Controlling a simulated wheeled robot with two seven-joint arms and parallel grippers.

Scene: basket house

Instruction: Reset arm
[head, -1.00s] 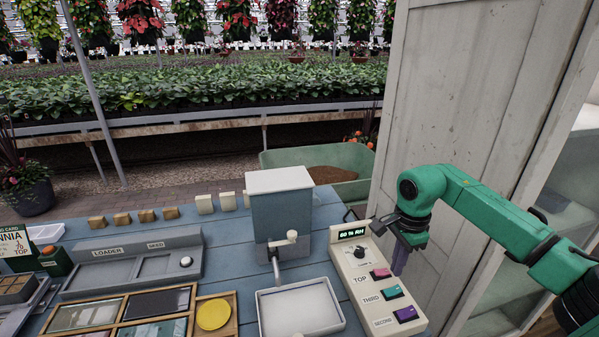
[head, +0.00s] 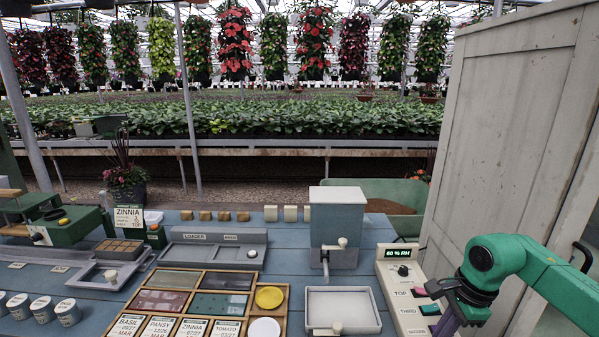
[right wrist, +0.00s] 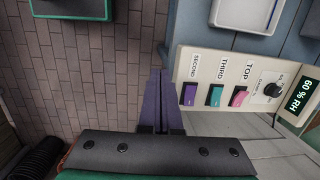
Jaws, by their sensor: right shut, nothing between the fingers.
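My right gripper (right wrist: 161,105) is shut and empty, its purple fingers together in the right wrist view. It hangs beside the control box (right wrist: 222,70), near its SECOND button end and apart from the buttons as far as I can see. In the head view the green right arm comes in from the right, and the right gripper (head: 447,318) is low by the edge of the control box (head: 391,290). The box display (head: 398,252) reads 60 % RH. Its buttons are pink TOP (right wrist: 239,96), teal THIRD (right wrist: 215,95) and purple SECOND (right wrist: 189,94). My left gripper is not in view.
The blue bench (head: 190,267) holds a grey dispenser (head: 337,225), a white tray (head: 343,306), a loader (head: 212,247), a wooden seed-packet rack (head: 224,299) and several tins. A grey cabinet (head: 515,140) stands at right, close to my right arm. Brick floor (right wrist: 110,80) lies below the gripper.

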